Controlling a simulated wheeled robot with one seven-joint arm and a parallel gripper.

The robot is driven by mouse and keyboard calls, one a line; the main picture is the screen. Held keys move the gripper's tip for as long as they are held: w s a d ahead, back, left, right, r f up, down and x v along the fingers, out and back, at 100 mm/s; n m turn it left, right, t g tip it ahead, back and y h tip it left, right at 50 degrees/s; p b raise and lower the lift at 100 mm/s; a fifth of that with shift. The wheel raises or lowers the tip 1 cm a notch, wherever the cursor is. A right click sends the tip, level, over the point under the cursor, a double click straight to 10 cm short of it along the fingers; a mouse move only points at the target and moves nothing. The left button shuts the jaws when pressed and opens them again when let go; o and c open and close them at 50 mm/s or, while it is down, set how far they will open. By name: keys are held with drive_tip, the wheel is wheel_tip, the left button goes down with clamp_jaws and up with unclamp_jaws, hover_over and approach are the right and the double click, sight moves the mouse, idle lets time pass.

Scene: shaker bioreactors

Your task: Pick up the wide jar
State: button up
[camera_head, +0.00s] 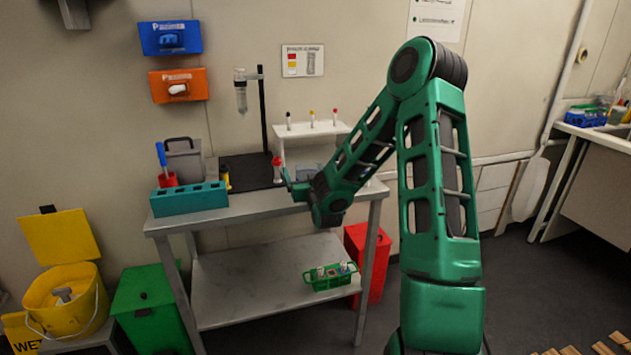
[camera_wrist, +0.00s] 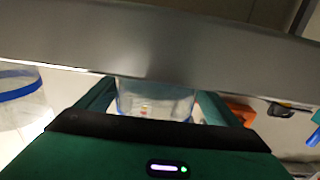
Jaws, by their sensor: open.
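A clear jar (camera_wrist: 155,98) with a blue band shows between the two fingers of my gripper (camera_wrist: 155,105) in the wrist view. The fingers are open, one on each side of it; I cannot tell whether they touch it. In the head view my gripper (camera_head: 293,186) is low over the table's back right, beside a clear vessel (camera_head: 307,172) under the small white shelf, partly hidden by my arm. A second clear vessel (camera_wrist: 20,98) with a blue band stands at the left of the wrist view, cut off by the frame edge.
The metal table (camera_head: 235,212) holds a teal rack (camera_head: 188,199), a stand (camera_head: 263,110) and the white shelf (camera_head: 318,129) with small vials. A green carrier (camera_head: 330,277) sits on the lower shelf. A grey edge (camera_wrist: 160,42) crosses the wrist view.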

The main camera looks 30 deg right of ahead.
drive_tip(key=shift+w, duration=0.15)
drive_tip(key=shift+d, duration=0.25)
drive_tip(key=shift+c, duration=0.5)
drive_tip(key=shift+d, duration=0.1)
drive_tip(key=c, duration=1.2)
drive_tip(key=shift+r, duration=0.1)
